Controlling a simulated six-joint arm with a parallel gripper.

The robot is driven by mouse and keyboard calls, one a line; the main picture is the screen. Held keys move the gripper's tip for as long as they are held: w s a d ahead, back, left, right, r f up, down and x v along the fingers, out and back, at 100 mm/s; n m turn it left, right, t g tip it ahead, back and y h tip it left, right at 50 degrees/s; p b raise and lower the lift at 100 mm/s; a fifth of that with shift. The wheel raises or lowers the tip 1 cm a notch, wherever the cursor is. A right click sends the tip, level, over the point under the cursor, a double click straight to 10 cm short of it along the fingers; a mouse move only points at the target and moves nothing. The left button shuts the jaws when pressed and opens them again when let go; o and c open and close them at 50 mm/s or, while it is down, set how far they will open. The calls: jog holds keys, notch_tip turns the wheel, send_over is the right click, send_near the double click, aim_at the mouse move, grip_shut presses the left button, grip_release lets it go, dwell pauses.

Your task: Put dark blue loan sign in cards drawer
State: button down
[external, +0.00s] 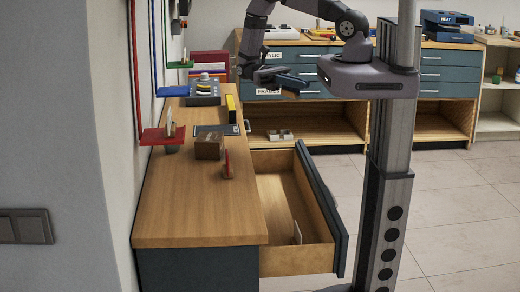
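My gripper (264,74) is up beyond the far end of the wooden counter, in front of the back cabinets. A dark blue flat piece, which looks like the loan sign (292,81), sticks out to the right from between its fingers. The gripper looks shut on it; any lettering is too small to read. The drawer (318,256) under the counter's right side is pulled open. It is wooden inside with a dark blue-grey front, and a small white card (297,232) stands in its near part. I cannot read a label on the drawer.
A red shelf (162,135) juts from the wall. The drawer's middle is clear.

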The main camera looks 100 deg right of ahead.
jog(key=w+a+f+m+t+y+b, duration=0.1)
jog(key=w+a+f+m+t+b, duration=0.15)
jog(key=a+f+b, duration=0.4)
jog(key=w+a+f+m+t+y+b, duration=0.15)
jog(key=a+f+t+b, duration=0.25)
jog(key=f+b, duration=0.4)
jog(key=w+a+f+m+t+y+b, duration=0.1)
jog(key=a+f+m+t+b, duration=0.3)
jog(key=f, duration=0.5)
jog(key=shift+n+g, duration=0.25)
jog(key=shift+n, duration=0.35)
jog(key=shift+a+f+b, duration=0.2)
jog(key=shift+a+f, duration=0.05)
jog(key=shift+f, duration=1.3)
jog(key=shift+a+f+b, duration=0.2)
jog(key=shift+f+b, duration=0.05)
jog(key=shift+f, duration=1.35)
jog(key=shift+a+f+b, duration=0.2)
jog(key=shift+a+f, duration=0.05)
jog(key=shift+f, duration=1.3)
jog(key=shift+f, duration=0.15)
jog(key=c, duration=2)
grip_release()
